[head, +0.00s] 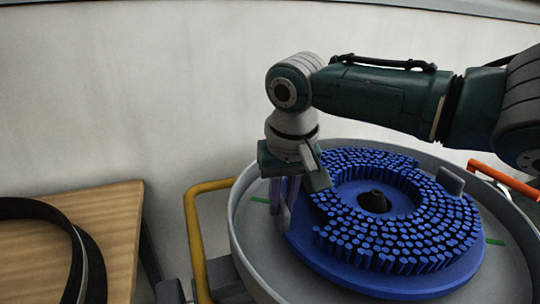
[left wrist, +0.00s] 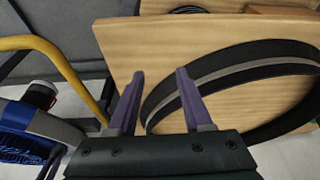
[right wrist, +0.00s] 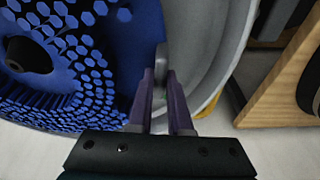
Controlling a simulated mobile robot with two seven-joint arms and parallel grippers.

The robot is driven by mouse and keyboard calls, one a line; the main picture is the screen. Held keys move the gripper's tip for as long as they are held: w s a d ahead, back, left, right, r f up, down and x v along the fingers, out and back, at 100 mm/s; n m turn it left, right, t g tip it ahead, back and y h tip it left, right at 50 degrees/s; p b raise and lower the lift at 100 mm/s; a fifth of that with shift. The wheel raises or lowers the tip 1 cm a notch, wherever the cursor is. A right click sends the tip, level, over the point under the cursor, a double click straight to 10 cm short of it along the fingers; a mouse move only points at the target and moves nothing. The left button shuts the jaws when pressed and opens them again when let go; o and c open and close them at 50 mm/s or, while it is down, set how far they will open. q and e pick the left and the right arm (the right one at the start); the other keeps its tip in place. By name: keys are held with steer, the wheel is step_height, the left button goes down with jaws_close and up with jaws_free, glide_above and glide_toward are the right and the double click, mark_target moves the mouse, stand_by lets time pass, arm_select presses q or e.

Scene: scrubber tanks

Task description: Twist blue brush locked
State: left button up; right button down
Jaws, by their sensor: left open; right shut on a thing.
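The round blue brush (head: 440,222), bristles up and with a dark hub (head: 374,201), lies inside the grey round tank (head: 245,235). One grey tab (head: 450,181) stands at its far right edge. My right gripper (head: 283,212) points down at the brush's left edge. In the right wrist view its purple fingers are shut on another grey tab (right wrist: 162,58) at the brush's rim. Green marks (head: 260,199) show on the tank left and right of the brush.
The wooden table (head: 110,235) at left carries a large black ring (head: 90,265) with a grey band. A yellow rail (head: 190,225) stands left of the tank, an orange bar (head: 500,175) at its right. A pale wall is behind.

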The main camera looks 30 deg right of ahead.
arm_select(q)
steer(key=shift+f, duration=0.35)
arm_select(e)
steer(key=shift+w+d+m, duration=0.15)
steer(key=shift+w+m, duration=0.15)
steer(key=shift+w, duration=0.15)
arm_select(q)
steer(key=shift+f+b, duration=0.1)
steer(key=shift+b, duration=0.25)
arm_select(e)
steer(key=shift+w, duration=0.1)
arm_select(q)
steer(key=shift+f+b, duration=1)
arm_select(e)
steer(key=shift+w+d+f+m, duration=0.1)
steer(key=shift+w+d+m, duration=0.4)
steer(key=shift+w+m, duration=0.3)
arm_select(q)
steer(key=shift+f+b, duration=0.4)
arm_select(e)
steer(key=shift+w+d+h, duration=0.2)
steer(key=shift+w+h, duration=0.1)
steer(key=shift+w, duration=0.05)
arm_select(q)
steer(key=shift+f, duration=0.1)
